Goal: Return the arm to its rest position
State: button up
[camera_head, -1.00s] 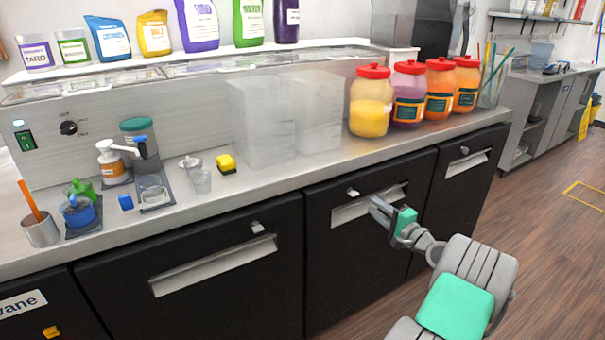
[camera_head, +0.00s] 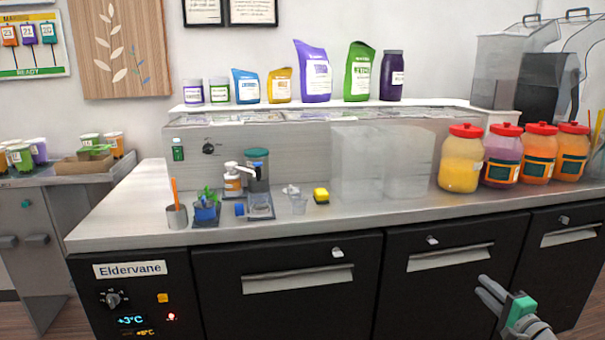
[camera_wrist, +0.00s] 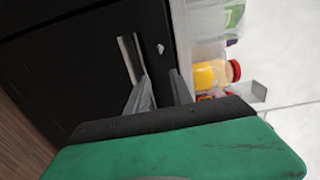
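My gripper (camera_head: 484,287) is at the lower right of the head view, in front of the black drawer fronts and below the counter top. It is empty. In the wrist view the two grey fingers of my gripper (camera_wrist: 162,88) stand apart with a narrow gap, and the black drawer front shows between them. The green wrist body fills the bottom of that view. Most of the arm is outside the head view.
Drawer handles (camera_head: 450,258) stick out near my gripper. A side table (camera_head: 50,180) with cups stands at left.

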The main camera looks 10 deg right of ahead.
jog(key=w+a+r+n+g+y+p, duration=0.1)
jog(key=w+a+r+n+g, duration=0.2)
jog(key=a, duration=0.4)
jog(key=w+a+n+g+y+p, duration=0.1)
jog(key=w+a+n+y+p, duration=0.1)
jog(key=w+a, duration=0.35)
jog(key=s+a+r+n+g+p, duration=0.1)
jog(key=a+r+n+g+p, duration=0.15)
jog(key=a, duration=0.55)
jog(key=s+a+r+n+g+p, duration=0.1)
jog(key=s+a+r+n+g, duration=0.15)
jog(key=a, duration=0.65)
jog(key=s+a+r+n+g+h+p, duration=0.25)
jog(key=s+a+n+p, duration=0.2)
jog(key=s+a, duration=0.5)
jog(key=s+a+n+g+h+p, duration=0.1)
jog(key=s+a+n+g, duration=0.2)
jog(key=s, duration=1.1)
jog(key=shift+a+r+p, duration=0.3)
jog(key=shift+a+r, duration=0.05)
jog(key=shift+a, duration=0.35)
jog(key=shift+w+d, duration=0.1)
